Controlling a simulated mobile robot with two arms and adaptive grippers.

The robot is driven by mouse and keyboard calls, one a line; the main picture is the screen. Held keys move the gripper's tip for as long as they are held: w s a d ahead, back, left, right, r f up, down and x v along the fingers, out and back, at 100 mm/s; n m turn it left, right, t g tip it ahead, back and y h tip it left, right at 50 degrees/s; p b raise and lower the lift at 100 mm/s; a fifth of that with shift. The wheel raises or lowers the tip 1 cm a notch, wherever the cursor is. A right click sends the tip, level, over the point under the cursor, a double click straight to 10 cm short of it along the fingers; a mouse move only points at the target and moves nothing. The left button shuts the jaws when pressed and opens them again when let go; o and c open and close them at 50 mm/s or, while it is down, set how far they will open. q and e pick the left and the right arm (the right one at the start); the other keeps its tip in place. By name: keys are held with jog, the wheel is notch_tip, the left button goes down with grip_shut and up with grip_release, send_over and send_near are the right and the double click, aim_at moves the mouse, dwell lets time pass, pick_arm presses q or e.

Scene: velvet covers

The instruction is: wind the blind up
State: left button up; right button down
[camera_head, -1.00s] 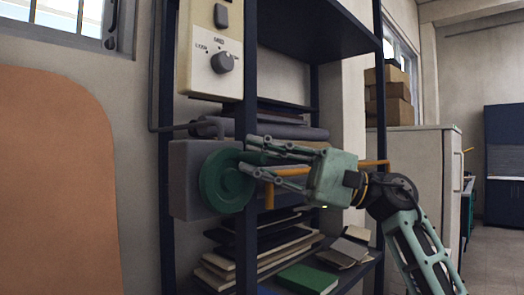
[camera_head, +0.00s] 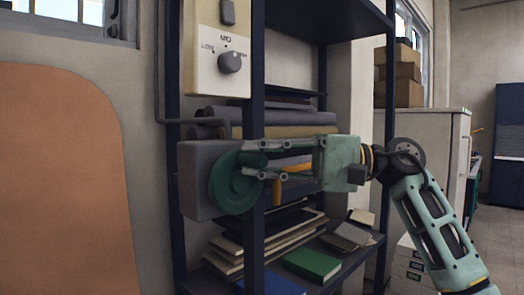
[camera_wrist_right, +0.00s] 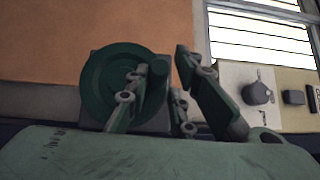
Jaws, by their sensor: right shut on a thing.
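The green round winder wheel (camera_head: 237,182) sits on a grey box (camera_head: 200,165) at the shelf's left post; it also shows in the right wrist view (camera_wrist_right: 115,85). My right gripper (camera_head: 252,160) reaches it from the right. In the right wrist view its fingers (camera_wrist_right: 160,95) are on both sides of a dark green knob (camera_wrist_right: 157,75) on the wheel, and it is shut on it. The fingers hide the wheel's upper right part in the head view. Pale slats of the blind (camera_wrist_right: 260,40) show in the window. My left gripper is not in view.
A control panel (camera_head: 208,80) with a dial (camera_head: 230,62) hangs above the wheel. The dark shelf post (camera_head: 254,230) stands close to the fingers. An orange bar (camera_head: 295,183) lies behind them. Books (camera_head: 313,264) and rolls fill the shelves. Floor is free at right.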

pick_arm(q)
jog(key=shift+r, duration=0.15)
pick_arm(e)
jog(key=shift+s+a+f, duration=0.1)
jog(key=shift+a+f, duration=0.1)
jog(key=shift+f, duration=0.2)
jog(key=shift+f+n+h, duration=0.1)
jog(key=shift+n+h, duration=0.2)
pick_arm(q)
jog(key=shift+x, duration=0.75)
pick_arm(e)
jog(key=c, duration=1.8)
grip_release()
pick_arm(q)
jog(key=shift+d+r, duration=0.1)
pick_arm(e)
jog(key=shift+o, duration=0.6)
pick_arm(q)
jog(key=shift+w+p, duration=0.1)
jog(key=shift+p, duration=0.2)
pick_arm(e)
jog(key=shift+r, duration=0.25)
